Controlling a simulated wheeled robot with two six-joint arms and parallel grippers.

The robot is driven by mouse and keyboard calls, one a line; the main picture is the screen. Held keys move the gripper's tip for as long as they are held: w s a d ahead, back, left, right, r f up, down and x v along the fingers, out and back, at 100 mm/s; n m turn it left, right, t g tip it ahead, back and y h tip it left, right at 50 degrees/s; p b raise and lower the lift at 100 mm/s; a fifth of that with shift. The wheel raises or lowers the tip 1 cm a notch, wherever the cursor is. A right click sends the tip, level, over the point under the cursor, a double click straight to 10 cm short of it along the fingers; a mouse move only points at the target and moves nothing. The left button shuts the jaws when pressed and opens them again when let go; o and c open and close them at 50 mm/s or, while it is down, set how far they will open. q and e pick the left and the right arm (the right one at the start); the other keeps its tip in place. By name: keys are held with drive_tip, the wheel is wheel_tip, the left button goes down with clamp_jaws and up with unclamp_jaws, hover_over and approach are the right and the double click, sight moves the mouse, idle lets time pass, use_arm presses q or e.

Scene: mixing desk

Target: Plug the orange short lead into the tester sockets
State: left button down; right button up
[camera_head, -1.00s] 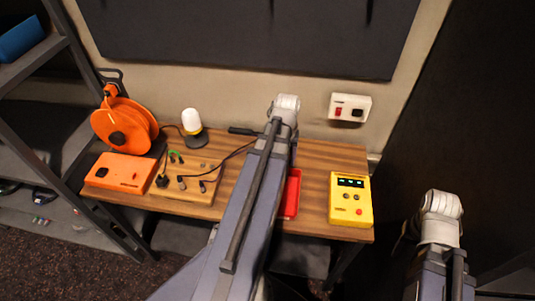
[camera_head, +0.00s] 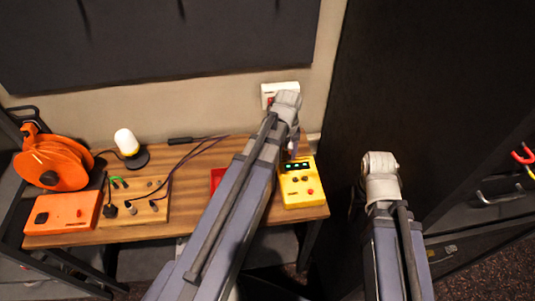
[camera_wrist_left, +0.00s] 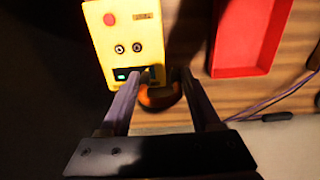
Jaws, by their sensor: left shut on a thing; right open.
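The yellow tester (camera_head: 298,190) sits at the right end of the desk. In the left wrist view the tester (camera_wrist_left: 118,28) shows a red button and two round sockets (camera_wrist_left: 128,48) side by side. My left gripper (camera_wrist_left: 162,76) is by the tester's display end, a little off the sockets. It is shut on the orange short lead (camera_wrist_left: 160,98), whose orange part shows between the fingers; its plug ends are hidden. In the head view my left arm covers most of that gripper. My right arm is right of the desk, its gripper out of sight.
A red tray (camera_head: 216,180) lies left of the tester, partly behind my left arm. A wooden board (camera_head: 150,212) with cables, an orange box (camera_head: 62,213), an orange reel (camera_head: 55,165) and a white lamp (camera_head: 126,142) stand further left. A wall socket box (camera_head: 270,90) is behind.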

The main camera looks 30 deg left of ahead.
use_arm(q)
drive_tip(key=w+d, duration=0.3)
drive_tip(key=d, duration=0.3)
drive_tip(key=b, duration=0.7)
hover_over(300, 179)
wheel_tip(300, 179, down, 7)
drive_tip(key=shift+w+d+f, duration=0.1)
drive_tip(key=shift+f, duration=0.05)
drive_tip(key=shift+f+b, duration=0.6)
drive_tip(key=shift+b, duration=0.2)
drive_tip(key=shift+f, duration=0.1)
drive_tip(key=shift+f+b, duration=0.8)
drive_tip(key=shift+b, duration=0.05)
drive_tip(key=shift+f+b, duration=0.6)
drive_tip(key=shift+b, duration=0.05)
unclamp_jaws()
drive_tip(key=shift+r, duration=0.1)
